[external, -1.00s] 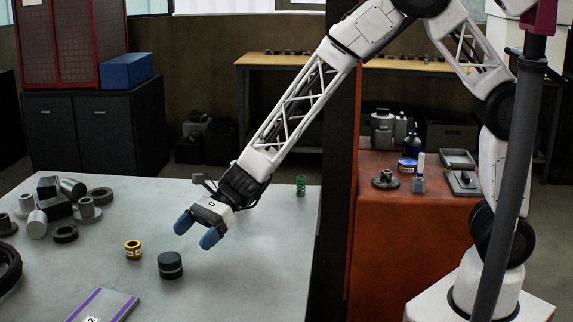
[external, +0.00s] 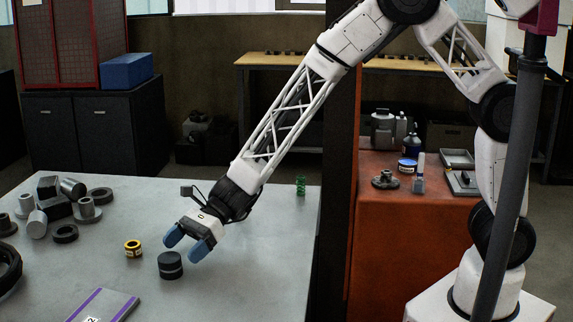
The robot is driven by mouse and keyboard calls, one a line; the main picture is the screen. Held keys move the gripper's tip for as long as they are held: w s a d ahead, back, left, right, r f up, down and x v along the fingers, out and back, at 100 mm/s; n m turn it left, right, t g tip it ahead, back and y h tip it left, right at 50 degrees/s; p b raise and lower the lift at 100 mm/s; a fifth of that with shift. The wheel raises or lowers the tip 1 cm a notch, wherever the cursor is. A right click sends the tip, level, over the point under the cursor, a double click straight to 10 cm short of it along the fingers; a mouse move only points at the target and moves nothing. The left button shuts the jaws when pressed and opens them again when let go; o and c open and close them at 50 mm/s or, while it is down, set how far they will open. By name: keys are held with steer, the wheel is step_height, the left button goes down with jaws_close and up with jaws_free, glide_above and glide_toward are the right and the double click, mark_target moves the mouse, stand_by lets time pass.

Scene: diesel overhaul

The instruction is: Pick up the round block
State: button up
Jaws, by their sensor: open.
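A dark round block (external: 170,265), a short cylinder with a pale line around it, stands upright on the grey table (external: 245,275). My gripper (external: 186,243) has two blue fingertips and is open. It hangs just above and slightly to the right of the round block, with the fingers pointing down and to the left. Nothing shows between the fingers. I cannot tell from this view whether a fingertip is exactly over the block.
Several metal parts (external: 57,208) lie at the table's left. A purple-edged plate (external: 104,306) lies at the front. A green spring (external: 301,186) stands at the back right. The right front tabletop is clear.

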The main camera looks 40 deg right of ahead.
mark_target(168, 258)
steer(key=shift+a, duration=0.15)
steer(key=shift+x, duration=2.5)
steer(key=shift+f, duration=0.15)
steer(key=c, duration=1.6)
steer(key=shift+r, duration=1.9)
steer(key=s+d, duration=0.2)
steer(key=d, duration=0.2)
steer(key=s+d, duration=0.3)
steer(key=d, duration=0.2)
steer(key=s+d+r, duration=0.1)
steer(key=s+d, duration=0.2)
steer(key=d, duration=0.1)
steer(key=shift+s+d+r, duration=0.15)
steer(key=shift+s+d, duration=0.1)
steer(key=shift+d, duration=0.1)
